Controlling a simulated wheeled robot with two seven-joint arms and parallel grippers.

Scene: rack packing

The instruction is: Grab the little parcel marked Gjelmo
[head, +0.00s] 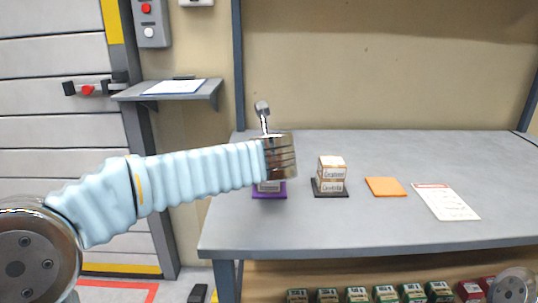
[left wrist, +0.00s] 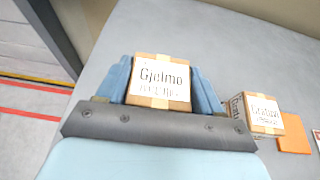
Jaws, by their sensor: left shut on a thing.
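My left gripper (left wrist: 163,74) is shut on a small tan parcel (left wrist: 160,88) with a white label reading Gjelmo, one finger on each side, in the left wrist view. In the head view a small part of this parcel (head: 269,186) shows below my wrist, over a purple mat (head: 269,196); my wrist hides the rest, and I cannot tell whether it touches the mat. A second similar parcel (head: 332,170) stands to the right on a dark mat (head: 330,194). It also shows in the left wrist view (left wrist: 264,113), with a different, Gealmo-like label. My right gripper is not in view.
An orange square mat (head: 385,187) and a printed sheet (head: 445,202) lie farther right on the grey table (head: 400,225). Several small boxes (head: 385,293) stand below the table. The table's back and right are clear. A wall shelf (head: 170,91) is at the left.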

